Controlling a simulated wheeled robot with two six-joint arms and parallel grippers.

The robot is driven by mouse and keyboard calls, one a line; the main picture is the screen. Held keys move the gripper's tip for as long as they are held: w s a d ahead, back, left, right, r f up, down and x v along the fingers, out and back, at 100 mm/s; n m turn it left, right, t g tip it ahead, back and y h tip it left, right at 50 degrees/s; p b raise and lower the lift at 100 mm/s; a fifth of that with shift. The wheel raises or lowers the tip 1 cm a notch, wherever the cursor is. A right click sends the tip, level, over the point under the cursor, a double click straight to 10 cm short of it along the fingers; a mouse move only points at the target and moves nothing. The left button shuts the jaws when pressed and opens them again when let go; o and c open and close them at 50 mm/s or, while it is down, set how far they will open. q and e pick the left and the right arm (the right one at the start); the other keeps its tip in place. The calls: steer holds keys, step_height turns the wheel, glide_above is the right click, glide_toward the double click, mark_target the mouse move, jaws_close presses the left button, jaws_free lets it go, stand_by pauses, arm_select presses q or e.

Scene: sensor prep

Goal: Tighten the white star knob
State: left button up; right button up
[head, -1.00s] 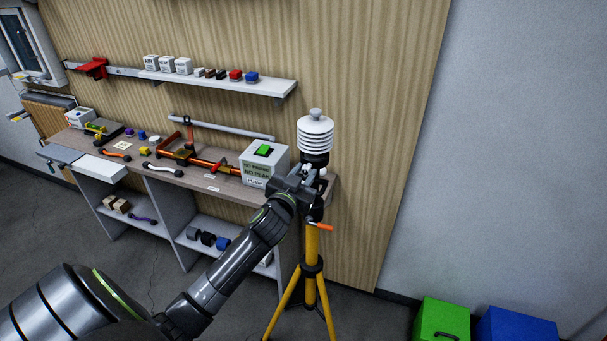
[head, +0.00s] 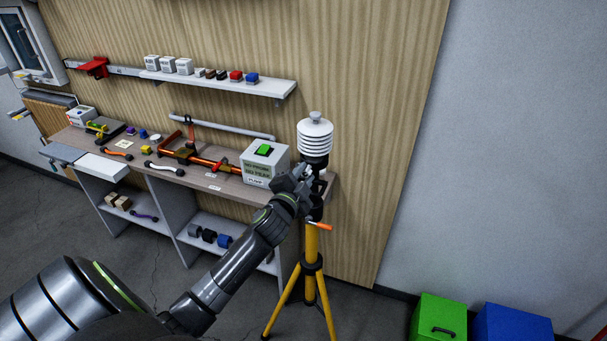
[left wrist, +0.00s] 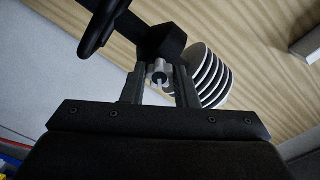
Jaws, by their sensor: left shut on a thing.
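The white star knob (left wrist: 158,70) shows in the left wrist view between the two fingers of my left gripper (left wrist: 159,84). The fingers are shut on it. In the head view my left gripper (head: 309,178) is at the top of the yellow tripod (head: 311,243), just below the white ribbed sensor shield (head: 315,138). The gripper hides most of the knob there. The sensor shield (left wrist: 212,78) also shows tilted behind the right finger in the left wrist view. My right gripper is not in view.
An orange-tipped lever (head: 320,226) sticks out from the tripod below my gripper. A grey box with a green button (head: 264,165) stands close by on the workbench (head: 232,187). A green box (head: 438,318) and a blue box (head: 512,322) stand on the floor at right.

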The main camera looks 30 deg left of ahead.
arm_select(q)
steer(key=m, duration=0.3)
steer(key=shift+m, duration=0.3)
steer(key=m, duration=0.7)
steer(key=shift+f+m+y, duration=0.1)
steer(key=shift+m+y, duration=0.2)
steer(key=shift+m, duration=1.4)
steer(key=o, duration=1)
steer(key=shift+s+d, duration=0.1)
steer(key=shift+s, duration=0.05)
steer(key=b+v, duration=0.4)
steer(key=v, duration=1.3)
